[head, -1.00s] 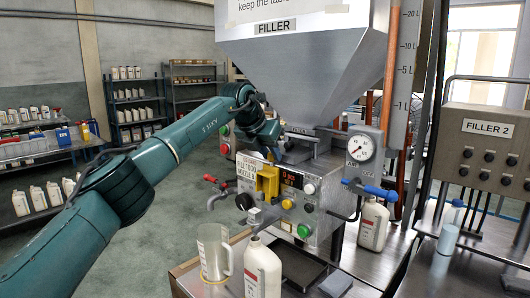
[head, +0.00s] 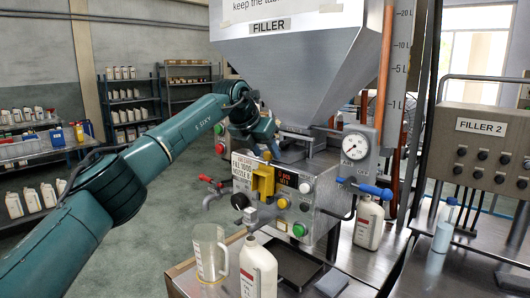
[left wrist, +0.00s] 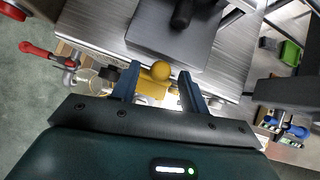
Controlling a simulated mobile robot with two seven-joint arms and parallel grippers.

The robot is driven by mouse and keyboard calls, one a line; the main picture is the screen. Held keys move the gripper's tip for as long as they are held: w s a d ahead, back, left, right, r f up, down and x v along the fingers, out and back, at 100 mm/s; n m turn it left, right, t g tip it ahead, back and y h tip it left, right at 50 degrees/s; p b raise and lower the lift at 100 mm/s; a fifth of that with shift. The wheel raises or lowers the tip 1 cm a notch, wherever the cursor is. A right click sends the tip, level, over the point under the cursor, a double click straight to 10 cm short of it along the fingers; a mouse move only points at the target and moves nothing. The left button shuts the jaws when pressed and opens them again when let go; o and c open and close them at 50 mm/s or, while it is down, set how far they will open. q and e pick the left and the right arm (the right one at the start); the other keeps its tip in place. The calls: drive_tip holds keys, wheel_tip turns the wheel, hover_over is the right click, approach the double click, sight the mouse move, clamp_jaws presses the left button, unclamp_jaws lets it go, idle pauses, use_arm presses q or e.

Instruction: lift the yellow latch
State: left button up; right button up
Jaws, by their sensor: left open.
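The yellow latch (head: 264,181) is on the front panel of the filler machine, below the hopper. In the left wrist view the yellow latch (left wrist: 153,86) with its round yellow knob lies between my left gripper's two fingers. My left gripper (head: 271,152) is just above the latch in the head view, and its fingers (left wrist: 158,84) are apart with gaps beside the knob. I cannot tell how far the fingertips are from the latch in depth. My right gripper is not in view.
A clear measuring jug (head: 209,254) and a white bottle (head: 258,268) stand below the panel. A red-handled tap (head: 206,179) is left of the panel, and a blue-handled valve (head: 375,191) and gauge (head: 355,147) are right. Shelves (head: 134,105) stand behind, with open floor before them.

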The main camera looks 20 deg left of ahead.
use_arm(q)
drive_tip(key=b+v, duration=0.3)
drive_tip(key=v, duration=0.9)
drive_tip(key=shift+s+r, duration=0.15)
drive_tip(key=shift+r, duration=0.15)
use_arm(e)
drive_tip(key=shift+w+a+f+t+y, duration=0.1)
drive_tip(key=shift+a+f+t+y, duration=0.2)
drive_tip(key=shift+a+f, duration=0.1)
use_arm(q)
drive_tip(key=shift+a, duration=0.1)
drive_tip(key=shift+f, duration=0.1)
